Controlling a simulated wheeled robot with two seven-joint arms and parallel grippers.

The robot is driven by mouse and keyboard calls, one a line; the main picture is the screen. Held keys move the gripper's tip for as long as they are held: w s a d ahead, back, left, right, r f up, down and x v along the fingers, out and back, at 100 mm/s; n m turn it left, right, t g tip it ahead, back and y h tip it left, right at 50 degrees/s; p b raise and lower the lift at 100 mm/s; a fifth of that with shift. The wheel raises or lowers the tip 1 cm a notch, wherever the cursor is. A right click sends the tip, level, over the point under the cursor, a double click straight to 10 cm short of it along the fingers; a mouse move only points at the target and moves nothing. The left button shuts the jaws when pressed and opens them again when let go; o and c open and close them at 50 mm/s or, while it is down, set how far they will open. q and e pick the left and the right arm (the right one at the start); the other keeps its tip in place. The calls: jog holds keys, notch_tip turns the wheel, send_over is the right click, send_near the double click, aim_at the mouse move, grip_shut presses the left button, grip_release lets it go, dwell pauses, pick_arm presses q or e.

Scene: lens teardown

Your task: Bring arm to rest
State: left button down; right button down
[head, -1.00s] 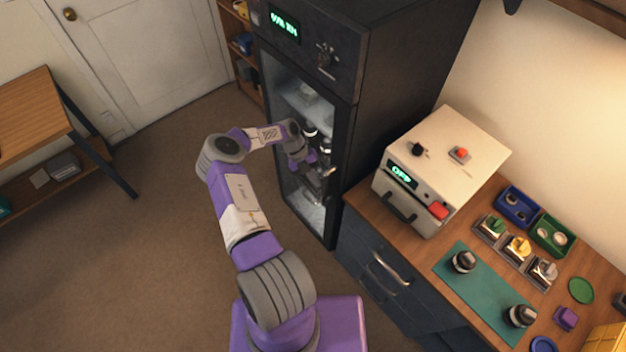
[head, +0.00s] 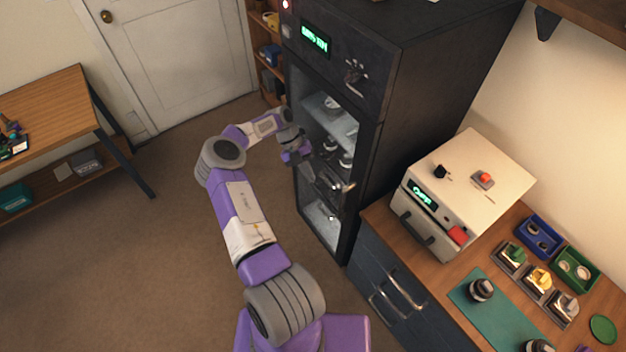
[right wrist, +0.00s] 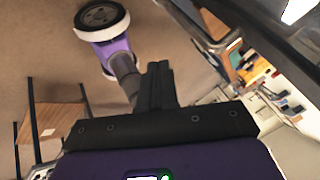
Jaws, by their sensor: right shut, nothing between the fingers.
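My right arm (head: 240,215) reaches up from the bottom middle in the head view. Its gripper (head: 309,172) is just in front of the tall dark cabinet (head: 425,85), by the lit interior. I cannot tell whether the gap to the cabinet front is clear. In the right wrist view the two dark fingers (right wrist: 157,84) are together with nothing between them. My left gripper is not in view.
Lenses stand on the cabinet's shelves (head: 345,122); its handle (head: 348,188) is right of my gripper. The right counter (head: 455,272) holds a cream box (head: 470,175), trays and a green mat (head: 497,312). A wooden table (head: 50,105) stands left. Floor left of my arm is clear.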

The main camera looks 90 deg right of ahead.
jog(key=w+a+f+m+t+b, duration=0.2)
jog(key=w+a+f+t, duration=0.2)
jog(key=w+f, duration=0.4)
jog(key=w+a+f+m+t+b, duration=0.1)
jog(key=w+a+f+t+b, duration=0.15)
jog(key=w+f, duration=0.6)
jog(key=w+a+f+m+t+h+b, duration=0.1)
jog(key=w+a+f+m+t+b, duration=0.2)
jog(key=w+a, duration=0.5)
jog(key=w+a+f+m+t+h, duration=0.1)
jog(key=w+a+m+t, duration=0.3)
jog(key=w, duration=0.6)
jog(key=a+f+m+g+b, duration=0.35)
jog(key=a+m, duration=0.35)
jog(key=a, duration=1.2)
jog(key=s+a+m+g+b, duration=0.1)
jog(key=s+a+m+g, duration=0.1)
jog(key=s+a, duration=0.3)
jog(key=s+a+r+m+g+y+b, duration=0.1)
jog(key=s+a, duration=0.4)
jog(key=a, duration=0.5)
jog(key=shift+a+m+g+b, duration=0.35)
jog(key=shift+m+g+b, duration=0.05)
jog(key=shift+m+b, duration=0.3)
